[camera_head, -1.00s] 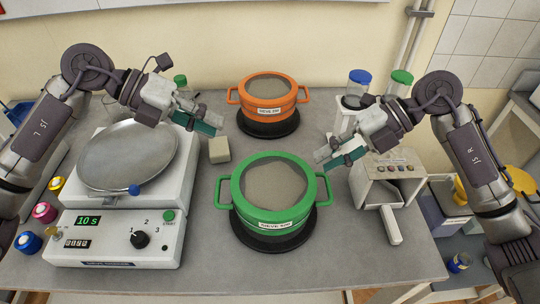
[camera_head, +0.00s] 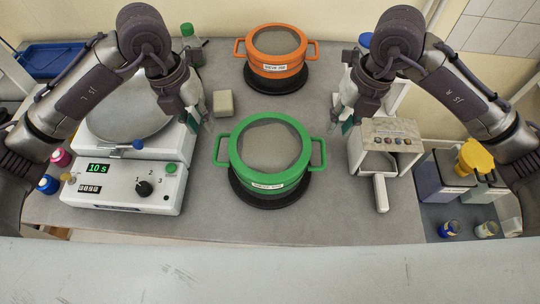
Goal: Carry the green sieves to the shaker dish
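The green sieves (camera_head: 270,146) are a round green stack with two side handles, labelled on the front. They sit on a black round base (camera_head: 270,199) in the middle of the table. The shaker dish (camera_head: 128,116) is a round metal dish on the white shaker (camera_head: 125,188) at the left, partly hidden by my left arm. My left gripper (camera_head: 201,128) points down between the dish and the left green handle, apart from the handle. My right gripper (camera_head: 341,121) points down to the right of the right green handle. The finger gap of both grippers is unclear.
Orange sieves (camera_head: 276,53) stand on another black base behind the green ones. A pale block (camera_head: 223,103) lies between them and my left gripper. A grey-white device with a chute (camera_head: 383,145) stands at the right. The table's front middle is clear.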

